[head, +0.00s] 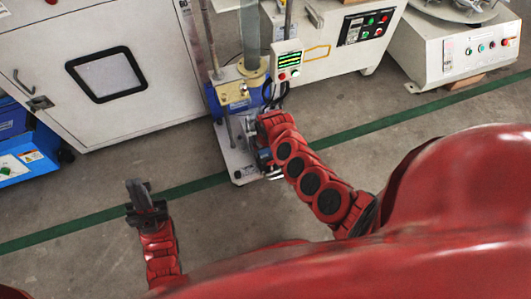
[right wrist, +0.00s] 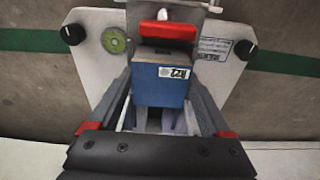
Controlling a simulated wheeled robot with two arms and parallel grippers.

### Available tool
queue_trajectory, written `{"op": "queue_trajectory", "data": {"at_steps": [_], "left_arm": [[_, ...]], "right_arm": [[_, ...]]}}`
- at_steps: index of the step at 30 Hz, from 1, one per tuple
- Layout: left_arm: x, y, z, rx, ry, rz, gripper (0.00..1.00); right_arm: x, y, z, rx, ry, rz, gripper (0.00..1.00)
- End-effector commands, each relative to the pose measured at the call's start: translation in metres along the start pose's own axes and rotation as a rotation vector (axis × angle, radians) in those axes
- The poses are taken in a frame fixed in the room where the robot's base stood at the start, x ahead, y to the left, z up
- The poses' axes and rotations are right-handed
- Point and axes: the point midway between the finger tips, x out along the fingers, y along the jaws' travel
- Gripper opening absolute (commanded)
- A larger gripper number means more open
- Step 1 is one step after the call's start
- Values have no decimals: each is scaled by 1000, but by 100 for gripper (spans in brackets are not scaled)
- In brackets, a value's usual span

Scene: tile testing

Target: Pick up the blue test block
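The blue test block (right wrist: 163,84) has a small white label on its front and sits in the middle of the right wrist view. My right gripper (right wrist: 161,92) has one finger on each side of it, very close to its sides; I cannot tell whether they touch it. A red piece (right wrist: 167,31) lies just behind the block. In the head view my right gripper (head: 264,158) is at the blue testing machine (head: 222,100), partly hidden by my arm, and the block cannot be made out there. My left gripper (head: 146,203) is far from the machine, over the floor, with no object visible in it.
White cabinets (head: 150,105) stand behind, with a blue cart (head: 25,145) at left. The floor in front is clear, crossed by a green line.

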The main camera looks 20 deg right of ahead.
Motion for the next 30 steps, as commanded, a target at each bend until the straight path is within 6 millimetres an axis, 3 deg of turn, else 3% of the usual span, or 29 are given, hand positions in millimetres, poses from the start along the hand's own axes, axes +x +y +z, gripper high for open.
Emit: {"op": "queue_trajectory", "data": {"at_steps": [2, 13, 23, 30], "left_arm": [[0, 0, 0, 0, 0, 0, 0], [0, 0, 0, 0, 0, 0, 0], [2, -1, 0, 1, 0, -2, 0], [17, -9, -4, 12, 0, -32, 0]], "right_arm": [[0, 0, 0, 0, 0, 0, 66], [0, 0, 0, -1, 0, 1, 0], [-2, 0, 0, -1, 0, 1, 0], [-15, 0, 2, -1, 0, 1, 0]]}}
